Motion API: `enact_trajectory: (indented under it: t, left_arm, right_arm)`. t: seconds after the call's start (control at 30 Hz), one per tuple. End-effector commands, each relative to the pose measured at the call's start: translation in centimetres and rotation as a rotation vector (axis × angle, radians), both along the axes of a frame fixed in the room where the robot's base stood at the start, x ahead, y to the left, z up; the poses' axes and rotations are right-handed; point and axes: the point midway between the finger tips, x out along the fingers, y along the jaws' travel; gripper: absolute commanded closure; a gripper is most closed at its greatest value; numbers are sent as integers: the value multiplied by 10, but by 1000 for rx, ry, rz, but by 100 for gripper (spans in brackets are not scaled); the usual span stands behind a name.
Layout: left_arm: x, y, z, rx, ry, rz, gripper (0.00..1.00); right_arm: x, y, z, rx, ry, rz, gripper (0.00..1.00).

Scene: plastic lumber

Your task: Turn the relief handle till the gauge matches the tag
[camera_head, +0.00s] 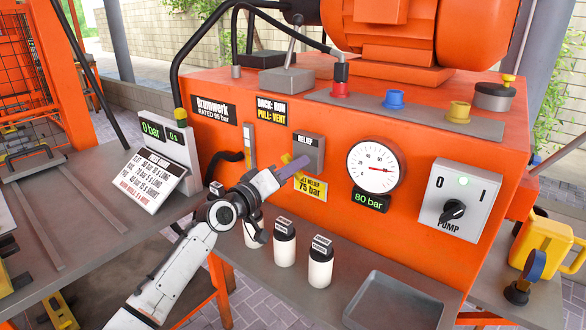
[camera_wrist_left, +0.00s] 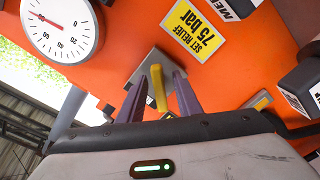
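The relief block (camera_head: 308,152) is a grey box labelled RELIEF on the orange power unit. Its yellow handle (camera_wrist_left: 158,88) stands between the two purple fingers of my left gripper (camera_wrist_left: 160,95) in the left wrist view. The fingers look apart, with small gaps beside the handle. In the head view my left gripper (camera_head: 295,168) covers most of the handle. The round gauge (camera_head: 375,167) has a red needle, and its green readout (camera_head: 370,201) shows 80 bar. The yellow tag (camera_head: 311,187) reads SET RELIEF 75 bar. My right gripper is out of view.
The pump switch (camera_head: 453,211) is right of the gauge. Several white capped bottles (camera_head: 285,246) stand below my left gripper. A grey tray (camera_head: 395,303) lies on the bench. A display (camera_head: 160,134) at left shows 0 bar. A yellow jug (camera_head: 549,248) stands at right.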

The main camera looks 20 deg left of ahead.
Motion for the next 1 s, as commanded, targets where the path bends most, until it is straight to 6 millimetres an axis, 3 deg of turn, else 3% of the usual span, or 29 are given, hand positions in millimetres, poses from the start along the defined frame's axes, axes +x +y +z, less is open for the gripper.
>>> enact_trajectory:
  t: [0.37,0.8,1.0]
  left_arm:
    - [-7,4,1,0,-3,2,69]
    - [-79,29,0,3,-2,1,69]
    - [-95,35,1,1,-1,1,69]
  right_arm:
    - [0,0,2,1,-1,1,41]
    - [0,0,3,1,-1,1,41]
    - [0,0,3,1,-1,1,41]
